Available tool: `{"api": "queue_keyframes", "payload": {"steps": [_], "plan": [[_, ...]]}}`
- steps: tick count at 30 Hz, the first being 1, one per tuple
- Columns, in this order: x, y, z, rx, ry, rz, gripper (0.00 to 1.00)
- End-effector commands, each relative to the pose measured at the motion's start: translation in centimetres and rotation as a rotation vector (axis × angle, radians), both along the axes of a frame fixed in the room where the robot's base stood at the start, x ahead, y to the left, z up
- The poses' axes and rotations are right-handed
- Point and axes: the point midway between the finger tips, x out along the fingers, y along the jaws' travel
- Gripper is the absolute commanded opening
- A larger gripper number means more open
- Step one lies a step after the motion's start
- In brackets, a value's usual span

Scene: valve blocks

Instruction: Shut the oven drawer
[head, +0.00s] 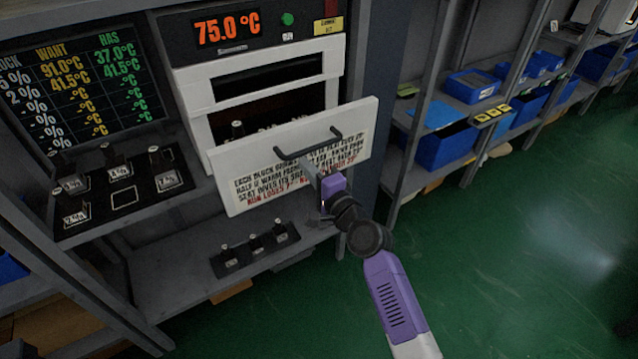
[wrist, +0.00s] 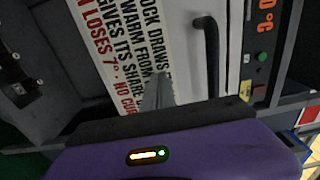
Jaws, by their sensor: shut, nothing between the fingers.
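The oven (head: 265,75) is a white-fronted unit with a red 75.0 °C display, set in a grey rack. Its drawer (head: 350,120) is pulled out, with a white front panel bearing printed text and a dark bar handle (head: 308,144). At least one dark valve block (head: 237,130) shows inside, partly hidden by the panel. My gripper (head: 309,166) is shut and empty at the drawer front, just below the handle. In the wrist view its fingers (wrist: 157,92) point at the printed panel, with the handle (wrist: 210,50) to their right. I cannot tell whether they touch the panel.
A dark tray (head: 122,198) with several valve blocks stands left of the drawer. A small rack of blocks (head: 254,248) sits on the shelf below. Shelves with blue bins (head: 445,147) stand to the right. The green floor (head: 520,260) is clear.

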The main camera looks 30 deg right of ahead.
Motion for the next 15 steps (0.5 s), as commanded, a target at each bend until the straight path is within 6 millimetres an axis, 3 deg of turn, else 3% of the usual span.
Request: {"api": "queue_keyframes", "payload": {"steps": [6, 15], "plan": [[5.8, 0.0, -0.3, 0.002, -0.004, 0.000, 0.00], [12.4, 0.0, -0.4, 0.001, -0.003, 0.000, 0.00]]}}
